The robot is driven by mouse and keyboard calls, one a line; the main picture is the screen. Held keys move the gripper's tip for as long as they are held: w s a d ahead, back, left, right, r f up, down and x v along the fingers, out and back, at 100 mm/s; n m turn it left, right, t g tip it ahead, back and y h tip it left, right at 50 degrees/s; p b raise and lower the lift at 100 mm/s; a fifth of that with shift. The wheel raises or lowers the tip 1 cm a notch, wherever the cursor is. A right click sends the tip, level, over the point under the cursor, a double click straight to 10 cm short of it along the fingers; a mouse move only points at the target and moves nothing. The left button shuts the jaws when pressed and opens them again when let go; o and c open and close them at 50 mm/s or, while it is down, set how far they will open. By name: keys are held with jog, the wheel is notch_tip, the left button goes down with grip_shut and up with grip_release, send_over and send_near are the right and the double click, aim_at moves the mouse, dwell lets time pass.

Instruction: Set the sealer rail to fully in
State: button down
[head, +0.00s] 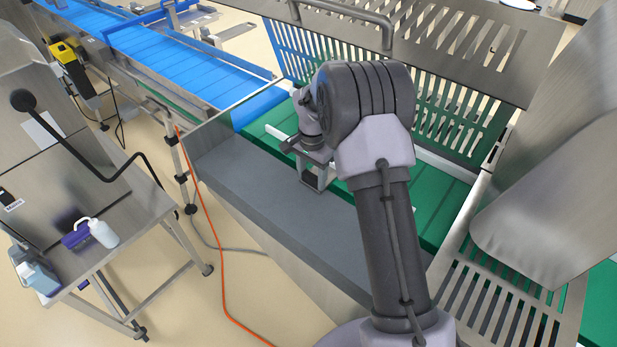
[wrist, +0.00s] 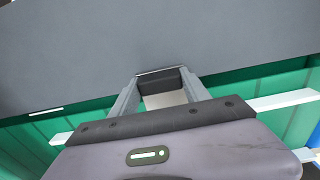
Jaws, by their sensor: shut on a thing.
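The sealer rail is a thin white bar lying along the green belt (head: 257,131). In the head view its left end (head: 275,132) shows beside my wrist, and my arm hides most of the rest. In the wrist view its right part (wrist: 285,102) and a short left part show behind my gripper. My gripper (head: 318,182) points down at the belt's near edge, beside the grey ledge. In the wrist view my gripper (wrist: 165,80) is shut on a dark block (wrist: 163,84) between its fingertips. I cannot tell how the block joins the rail.
The broad grey ledge (head: 270,205) runs along the near side of the belt. A slotted metal guard (head: 290,50) stands open behind, and a large steel cover (head: 550,200) is at right. A blue conveyor (head: 165,60) lies upper left. A steel table (head: 135,210) holds bottles at left.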

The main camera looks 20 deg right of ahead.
jog(key=c, duration=0.9)
grip_release()
jog(key=shift+w+d+r, duration=0.1)
jog(key=shift+w+d, duration=0.05)
jog(key=o, duration=0.4)
jog(key=shift+d, duration=0.2)
jog(key=shift+a, duration=0.15)
notch_tip(320, 180, up, 7)
jog(key=shift+r+p, duration=0.2)
jog(key=shift+p, duration=0.7)
jog(key=shift+f, duration=0.1)
